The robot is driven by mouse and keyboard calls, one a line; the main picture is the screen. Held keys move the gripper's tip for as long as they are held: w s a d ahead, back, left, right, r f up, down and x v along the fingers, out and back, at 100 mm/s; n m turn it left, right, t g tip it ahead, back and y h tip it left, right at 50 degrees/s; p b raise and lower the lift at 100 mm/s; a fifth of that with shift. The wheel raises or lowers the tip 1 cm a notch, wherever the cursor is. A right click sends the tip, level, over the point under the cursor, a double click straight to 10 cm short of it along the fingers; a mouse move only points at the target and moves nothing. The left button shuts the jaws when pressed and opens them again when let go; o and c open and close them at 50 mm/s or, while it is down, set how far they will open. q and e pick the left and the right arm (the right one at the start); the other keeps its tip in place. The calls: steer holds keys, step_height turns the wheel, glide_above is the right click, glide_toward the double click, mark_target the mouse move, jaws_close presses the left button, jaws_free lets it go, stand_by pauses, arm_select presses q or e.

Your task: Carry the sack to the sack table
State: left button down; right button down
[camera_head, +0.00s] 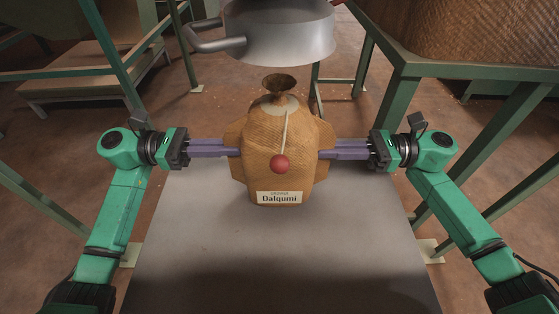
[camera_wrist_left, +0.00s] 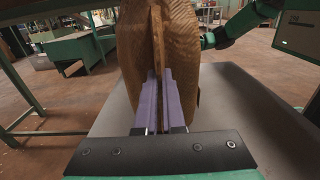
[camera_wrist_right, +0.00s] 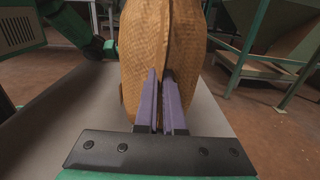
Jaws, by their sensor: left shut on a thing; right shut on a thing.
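The sack (camera_head: 276,150) is tan and woven, tied at the neck, with a red ball on a cord and a label reading "Dalqumi". It is upright over the grey flat surface (camera_head: 280,250) in front of me; I cannot tell whether its base touches that surface. My left gripper (camera_head: 236,152) is shut on the flap at the sack's left side, which also shows in the left wrist view (camera_wrist_left: 158,40). My right gripper (camera_head: 324,154) is shut on the flap at its right side, seen in the right wrist view (camera_wrist_right: 165,40). I cannot tell which thing is the sack table.
A metal hopper spout (camera_head: 275,35) with a handle (camera_head: 210,38) hangs just above and behind the sack. Green frame legs (camera_head: 395,110) stand at the right, with a large woven bin (camera_head: 470,30) above. A low wooden platform (camera_head: 70,88) is at the back left.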

steer(key=shift+r, duration=0.1)
steer(key=shift+w+d+r+p, duration=0.1)
steer(key=shift+r+p, duration=0.4)
steer(key=shift+p, duration=0.1)
step_height(320, 180, up, 4)
steer(key=p, duration=0.4)
steer(key=shift+r, duration=0.1)
